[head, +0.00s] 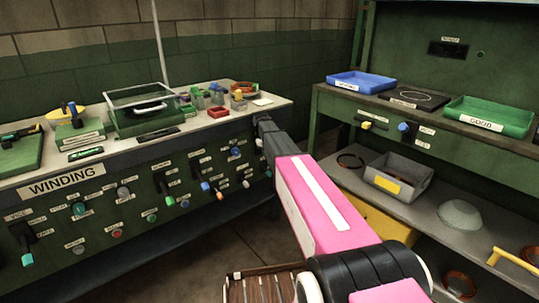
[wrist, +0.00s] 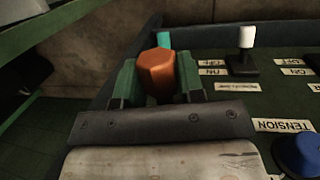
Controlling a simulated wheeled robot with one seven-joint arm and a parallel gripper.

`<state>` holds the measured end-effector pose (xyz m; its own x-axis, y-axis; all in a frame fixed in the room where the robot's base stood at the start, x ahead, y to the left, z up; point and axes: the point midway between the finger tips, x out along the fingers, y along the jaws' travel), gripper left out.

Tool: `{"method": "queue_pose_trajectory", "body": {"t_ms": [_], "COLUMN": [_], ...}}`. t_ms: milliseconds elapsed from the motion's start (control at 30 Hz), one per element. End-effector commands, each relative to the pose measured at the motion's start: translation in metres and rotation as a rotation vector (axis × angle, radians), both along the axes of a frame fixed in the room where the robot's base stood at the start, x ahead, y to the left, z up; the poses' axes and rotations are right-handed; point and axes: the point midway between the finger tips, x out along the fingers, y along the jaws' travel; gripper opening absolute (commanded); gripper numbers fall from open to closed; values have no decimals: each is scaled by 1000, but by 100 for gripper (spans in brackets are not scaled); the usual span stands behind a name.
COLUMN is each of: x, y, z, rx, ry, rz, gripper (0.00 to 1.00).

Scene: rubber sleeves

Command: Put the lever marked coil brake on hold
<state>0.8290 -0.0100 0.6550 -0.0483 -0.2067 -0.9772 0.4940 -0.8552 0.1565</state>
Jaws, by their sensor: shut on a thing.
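In the wrist view my gripper (wrist: 158,84) has its two green fingers closed on the sides of an orange handle (wrist: 157,68). It looks like a lever handle on the winding bench's front panel; its label and base are hidden, so I cannot read whether it is the coil brake or how it is set. In the head view my dark gripper end (head: 264,125) is at the right end of the winding bench, and the held handle is hidden there.
A white-handled lever (wrist: 247,40) with ON and OFF labels and a blue knob (wrist: 298,155) near a TENSION label are to the right of my gripper. The winding panel (head: 130,262) carries several other levers. A grey bin (head: 399,181) stands on the right bench's shelf.

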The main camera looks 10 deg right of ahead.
Motion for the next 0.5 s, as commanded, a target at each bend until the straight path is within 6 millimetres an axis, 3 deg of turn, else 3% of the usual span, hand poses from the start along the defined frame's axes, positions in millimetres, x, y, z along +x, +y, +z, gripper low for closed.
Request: {"method": "queue_pose_trajectory", "body": {"t_ms": [167, 200, 267, 500], "x": [0, 0, 0, 0], "y": [0, 0, 0, 0], "z": [0, 0, 0, 0], "rx": [1, 1, 1, 1], "ry": [0, 0, 0, 0], "rz": [4, 4, 4, 2], "gripper": [0, 45, 61, 61]}}
